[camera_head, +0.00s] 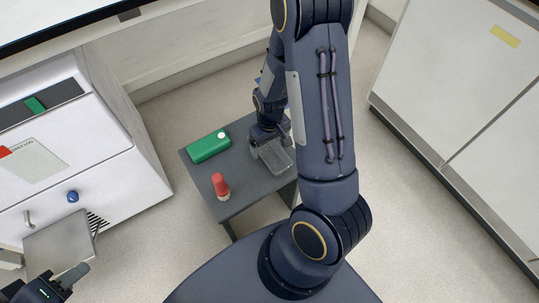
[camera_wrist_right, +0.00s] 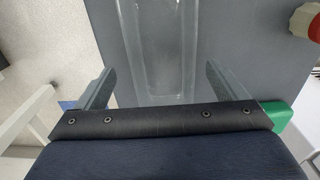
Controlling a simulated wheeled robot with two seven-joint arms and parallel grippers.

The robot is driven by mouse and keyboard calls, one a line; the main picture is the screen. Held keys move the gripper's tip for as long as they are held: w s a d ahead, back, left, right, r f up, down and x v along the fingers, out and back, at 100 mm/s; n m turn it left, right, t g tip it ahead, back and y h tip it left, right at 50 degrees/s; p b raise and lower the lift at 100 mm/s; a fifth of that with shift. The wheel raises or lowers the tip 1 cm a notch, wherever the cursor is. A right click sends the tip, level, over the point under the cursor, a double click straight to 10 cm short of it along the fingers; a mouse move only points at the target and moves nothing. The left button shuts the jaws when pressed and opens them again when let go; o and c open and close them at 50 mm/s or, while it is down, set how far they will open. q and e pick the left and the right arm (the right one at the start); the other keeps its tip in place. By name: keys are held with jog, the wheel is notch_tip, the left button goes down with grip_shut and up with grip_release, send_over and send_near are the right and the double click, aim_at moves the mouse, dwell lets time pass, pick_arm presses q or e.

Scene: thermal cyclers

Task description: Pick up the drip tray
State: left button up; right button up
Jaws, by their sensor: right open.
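The drip tray appears to be the clear, shallow tray (camera_head: 277,157) on the small grey table, partly hidden by my right arm in the head view. In the right wrist view the clear tray (camera_wrist_right: 157,45) runs from the top edge down between the fingers. My right gripper (camera_head: 268,137) is at the tray's end; in the wrist view its fingers (camera_wrist_right: 160,84) are spread, one on each side of the tray, with visible gaps. My left gripper (camera_head: 70,277) is at the lower left of the head view, away from the tray; its jaws are unclear.
The grey table (camera_head: 238,197) also carries a green box (camera_head: 208,147) and a red-capped bottle (camera_head: 221,186). A white machine (camera_head: 85,140) with a blue knob (camera_head: 73,197) stands left, a grey plate (camera_head: 60,244) before it. White cabinets (camera_head: 465,80) stand right.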

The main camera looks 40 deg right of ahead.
aim_at(270, 156)
notch_tip(270, 156, down, 4)
jog(key=shift+a+f+b, duration=0.1)
jog(key=shift+a+b, duration=0.05)
jog(key=shift+b, duration=0.55)
jog(key=shift+c, duration=0.3)
jog(key=c, duration=1)
jog(key=shift+c, duration=0.2)
